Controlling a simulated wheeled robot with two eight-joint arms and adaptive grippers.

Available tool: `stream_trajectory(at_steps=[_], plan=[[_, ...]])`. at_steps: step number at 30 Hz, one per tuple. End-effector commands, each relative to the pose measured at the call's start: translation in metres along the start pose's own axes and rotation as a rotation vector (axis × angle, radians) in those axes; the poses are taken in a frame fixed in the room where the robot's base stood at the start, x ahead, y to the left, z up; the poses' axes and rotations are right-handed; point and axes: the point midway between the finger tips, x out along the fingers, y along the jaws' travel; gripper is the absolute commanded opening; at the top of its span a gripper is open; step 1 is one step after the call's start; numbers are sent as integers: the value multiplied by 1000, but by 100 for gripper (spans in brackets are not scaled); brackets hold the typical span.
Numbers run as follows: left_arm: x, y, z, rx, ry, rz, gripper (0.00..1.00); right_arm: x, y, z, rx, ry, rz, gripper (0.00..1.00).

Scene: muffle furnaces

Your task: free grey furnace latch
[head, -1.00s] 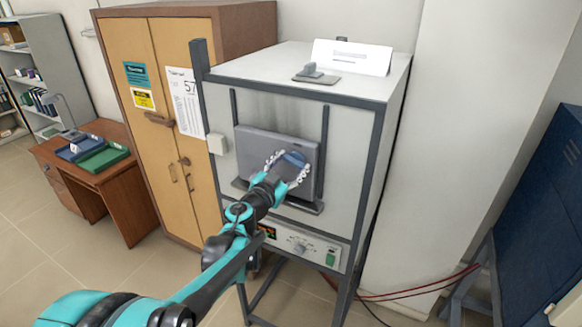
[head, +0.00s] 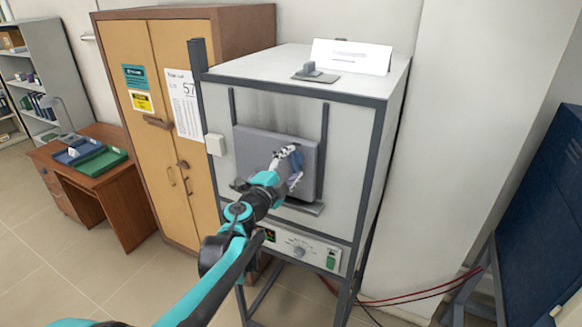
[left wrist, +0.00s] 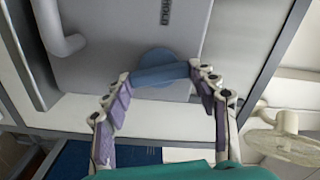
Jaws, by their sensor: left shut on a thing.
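The grey furnace (head: 345,165) stands on a dark frame, its dark grey door (head: 250,150) closed on the front. The latch is a blue bar on a round blue base on the door; it shows clearly in the left wrist view (left wrist: 160,74). My left gripper (head: 290,160) is at the right part of the door, and its fingers partly hide the latch in the head view. In the left wrist view the fingertips (left wrist: 162,78) are at the two ends of the blue bar, shut on it. My right gripper is not in view.
A control panel (head: 312,252) sits below the door. A wooden cabinet (head: 160,60) stands close on the left, beyond a white box (head: 215,144) on the furnace side. A sign (head: 350,56) and a small block (head: 312,70) are on top. Floor cables run at the right.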

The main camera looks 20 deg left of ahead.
Motion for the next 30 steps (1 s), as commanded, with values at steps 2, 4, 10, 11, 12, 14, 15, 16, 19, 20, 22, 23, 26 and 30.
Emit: stream_trajectory(at_steps=[2, 4, 10, 11, 12, 14, 15, 16, 19, 20, 22, 23, 26, 30], plan=[[0, 1, 0, 62, 1, 0, 30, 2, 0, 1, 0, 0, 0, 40], [0, 2, 0, 115, 1, 0, 29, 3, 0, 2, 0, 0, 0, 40], [0, 2, 0, 234, 1, 0, 29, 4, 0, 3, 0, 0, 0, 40], [0, 2, 0, 247, 1, 0, 29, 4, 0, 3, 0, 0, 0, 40], [0, 2, 0, 264, 1, 0, 29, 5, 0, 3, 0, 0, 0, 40], [0, 2, 0, 284, 1, 0, 29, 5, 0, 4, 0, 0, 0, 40], [0, 2, 0, 297, 1, 0, 29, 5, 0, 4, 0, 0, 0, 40], [0, 2, 0, 304, 1, 0, 29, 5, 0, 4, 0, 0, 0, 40], [0, 2, 0, 323, 1, 1, 29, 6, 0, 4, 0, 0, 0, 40], [0, 2, 0, 327, 1, 1, 29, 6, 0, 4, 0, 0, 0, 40], [0, 2, 0, 333, 1, 1, 29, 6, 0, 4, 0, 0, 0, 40], [0, 2, 0, 334, 1, 1, 29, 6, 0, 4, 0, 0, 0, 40], [0, 2, 0, 337, 2, 1, 30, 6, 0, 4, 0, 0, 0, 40], [0, 2, 0, 337, 2, 1, 29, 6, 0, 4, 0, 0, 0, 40]])
